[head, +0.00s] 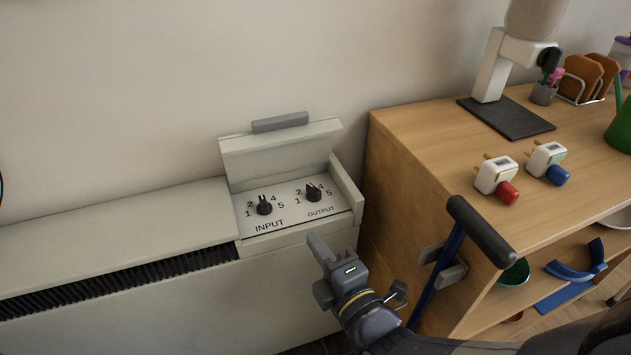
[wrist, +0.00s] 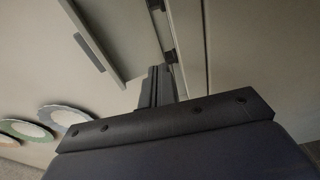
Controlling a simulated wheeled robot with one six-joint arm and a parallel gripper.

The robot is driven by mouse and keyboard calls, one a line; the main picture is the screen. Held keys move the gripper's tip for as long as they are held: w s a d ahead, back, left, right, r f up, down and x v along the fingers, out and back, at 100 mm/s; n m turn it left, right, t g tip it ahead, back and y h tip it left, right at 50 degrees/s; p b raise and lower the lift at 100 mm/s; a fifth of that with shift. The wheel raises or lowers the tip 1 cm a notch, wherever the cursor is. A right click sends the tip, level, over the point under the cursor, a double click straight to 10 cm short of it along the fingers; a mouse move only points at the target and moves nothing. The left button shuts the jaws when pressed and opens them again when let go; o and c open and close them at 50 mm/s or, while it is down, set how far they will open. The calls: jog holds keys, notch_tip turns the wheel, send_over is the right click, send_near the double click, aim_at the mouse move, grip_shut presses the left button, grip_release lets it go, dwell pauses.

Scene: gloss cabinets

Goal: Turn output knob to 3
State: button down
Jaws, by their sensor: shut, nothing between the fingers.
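The output knob (head: 314,193) is a small black dial on the right of the pale control panel (head: 290,212). Numbers 1 to 5 arc around it. Its pointer looks roughly upward, but the exact number is too small to tell. The matching input knob (head: 264,206) sits to its left. My gripper (head: 318,262) is shut and empty, in front of and below the panel, apart from both knobs. In the wrist view its fingers (wrist: 158,86) are together; small dark shapes beyond them may be the knobs, but I cannot tell.
The panel's lid (head: 280,150) stands open against the wall, with a grey handle (head: 280,122). A wooden shelf unit (head: 420,150) stands close on the right. A dark T-shaped bar with a blue shaft (head: 448,265) is beside it. The heater top (head: 120,235) is clear.

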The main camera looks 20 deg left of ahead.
aim_at(308, 208)
jog(key=b+x, duration=0.1)
jog(key=x, duration=0.9)
jog(key=shift+w, duration=0.15)
jog(key=shift+w+d+b, duration=0.15)
jog(key=shift+w+d, duration=0.15)
jog(key=shift+w, duration=0.2)
jog(key=shift+w+d+b, duration=0.15)
jog(key=shift+w+d, duration=0.15)
jog(key=shift+w, duration=0.2)
jog(key=shift+w+d, duration=0.35)
jog(key=shift+w, duration=0.4)
jog(key=shift+a+b, duration=0.1)
jog(key=shift+b, duration=0.4)
